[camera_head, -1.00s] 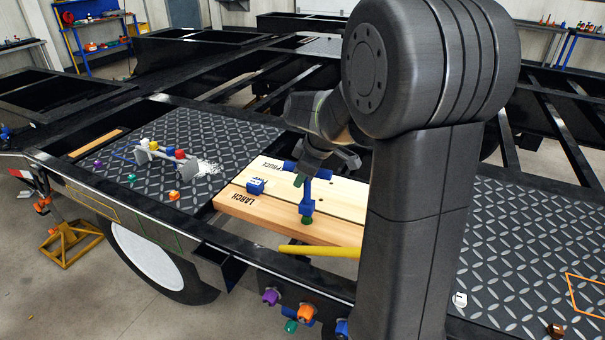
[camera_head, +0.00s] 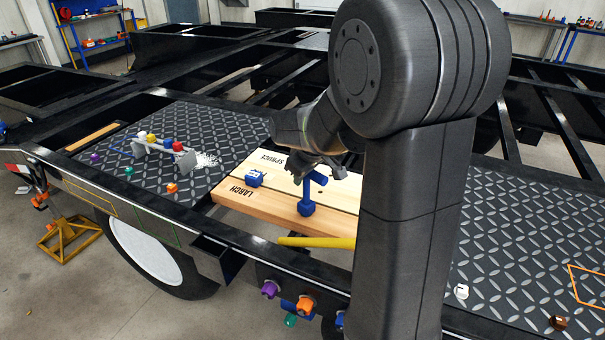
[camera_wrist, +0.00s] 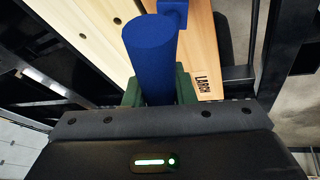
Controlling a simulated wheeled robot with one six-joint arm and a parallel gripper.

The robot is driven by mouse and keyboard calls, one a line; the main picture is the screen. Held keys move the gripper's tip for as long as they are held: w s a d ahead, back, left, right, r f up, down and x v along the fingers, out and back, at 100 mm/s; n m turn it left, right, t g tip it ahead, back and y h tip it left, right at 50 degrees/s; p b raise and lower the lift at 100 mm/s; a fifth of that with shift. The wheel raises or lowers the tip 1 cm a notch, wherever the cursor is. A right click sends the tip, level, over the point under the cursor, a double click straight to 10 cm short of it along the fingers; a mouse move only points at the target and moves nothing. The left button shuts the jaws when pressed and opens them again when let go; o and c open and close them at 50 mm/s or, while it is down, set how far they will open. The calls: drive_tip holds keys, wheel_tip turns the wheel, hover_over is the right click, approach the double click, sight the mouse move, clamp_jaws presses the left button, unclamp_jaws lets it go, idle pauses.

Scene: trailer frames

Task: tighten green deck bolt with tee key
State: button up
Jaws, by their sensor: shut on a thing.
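The blue tee key (camera_head: 307,200) stands roughly upright on the plank marked LARCH, its wide lower end at the board. No green shows under that end, so the green deck bolt is hidden or cannot be made out there. My gripper (camera_head: 311,174) is at the top of the key, shut on its crossbar. In the wrist view the blue bar (camera_wrist: 150,50) sits between my green fingertips. Another blue piece shows at the top of that view; I cannot tell whether it belongs to the key.
A blue block (camera_head: 254,178) sits on the pale planks (camera_head: 232,198), left of the key. A yellow bar (camera_head: 318,242) lies in front. A grey rack (camera_head: 165,150) and coloured knobs stand on the left tread plate (camera_head: 215,130). More knobs (camera_head: 305,304) hang below the front rail.

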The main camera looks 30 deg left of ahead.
drive_tip(key=m+b, duration=0.1)
drive_tip(key=m+t+h+b, duration=0.1)
drive_tip(key=m, duration=0.1)
drive_tip(key=shift+w+d+f, duration=0.1)
drive_tip(key=shift+w+f, duration=0.05)
drive_tip(key=shift+f, duration=0.05)
drive_tip(key=m+b, duration=0.1)
drive_tip(key=m, duration=0.1)
drive_tip(key=m+h+b, duration=0.1)
drive_tip(key=m, duration=0.1)
drive_tip(key=shift+w+d+t+h+b, duration=0.2)
drive_tip(key=shift+t+h+b, duration=0.1)
drive_tip(key=shift+t+b, duration=0.1)
drive_tip(key=m+h+b, duration=0.1)
drive_tip(key=m, duration=0.2)
drive_tip(key=shift+d+r, duration=0.1)
drive_tip(key=shift+d, duration=0.05)
drive_tip(key=shift+d+r+m+h, duration=0.15)
drive_tip(key=shift+m+h, duration=0.3)
drive_tip(key=shift+m, duration=0.6)
drive_tip(key=shift+d+f+m+h, duration=0.1)
drive_tip(key=shift+m+h, duration=0.35)
drive_tip(key=shift+m, duration=0.6)
drive_tip(key=shift+r, duration=0.15)
wheel_tip(320, 180, up, 5)
drive_tip(key=p, duration=0.3)
